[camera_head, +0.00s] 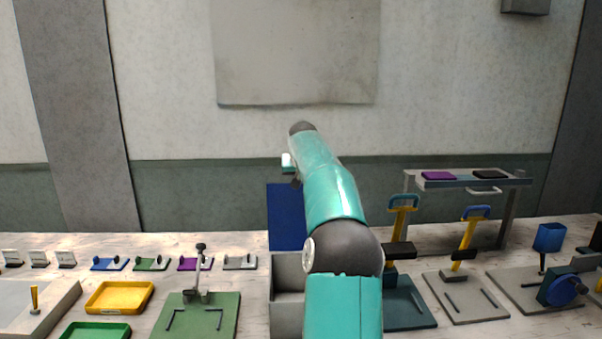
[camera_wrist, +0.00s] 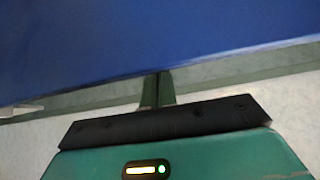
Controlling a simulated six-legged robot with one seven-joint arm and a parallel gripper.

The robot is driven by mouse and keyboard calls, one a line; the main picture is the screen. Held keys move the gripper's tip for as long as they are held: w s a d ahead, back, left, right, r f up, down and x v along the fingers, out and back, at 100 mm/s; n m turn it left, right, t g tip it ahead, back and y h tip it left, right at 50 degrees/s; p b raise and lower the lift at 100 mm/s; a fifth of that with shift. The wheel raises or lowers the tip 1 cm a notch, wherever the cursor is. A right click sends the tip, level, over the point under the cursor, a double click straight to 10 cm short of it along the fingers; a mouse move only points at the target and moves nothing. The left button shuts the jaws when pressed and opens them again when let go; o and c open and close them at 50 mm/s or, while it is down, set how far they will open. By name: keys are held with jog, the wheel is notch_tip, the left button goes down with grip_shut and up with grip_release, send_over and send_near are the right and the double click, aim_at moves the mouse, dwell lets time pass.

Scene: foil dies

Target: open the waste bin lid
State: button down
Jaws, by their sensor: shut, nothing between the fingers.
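The waste bin (camera_head: 286,298) is a grey box on the table, partly hidden behind my teal arm. Its blue lid (camera_head: 286,218) stands raised, roughly upright, at the back of the bin, and the grey interior shows below it. The lid also fills the upper part of the wrist view (camera_wrist: 150,40) as a broad blue panel with a pale lower edge. My gripper (camera_wrist: 157,82) is shut and empty, its fingertips close to that edge; I cannot tell whether they touch it. In the head view the fingers are mostly hidden by my arm.
Left of the bin are a green fixture (camera_head: 205,318), a yellow tray (camera_head: 120,297) and a green tray (camera_head: 96,332). Right of it stand lever presses (camera_head: 466,245) and a raised shelf (camera_head: 465,182). A wall is behind; the air above the left table is free.

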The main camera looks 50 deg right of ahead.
jog(key=a, duration=0.1)
jog(key=s+a, duration=0.1)
jog(key=s, duration=0.1)
jog(key=shift+s+a+r, duration=0.2)
jog(key=shift+a+r, duration=0.05)
jog(key=shift+a, duration=0.15)
jog(key=shift+f, duration=0.15)
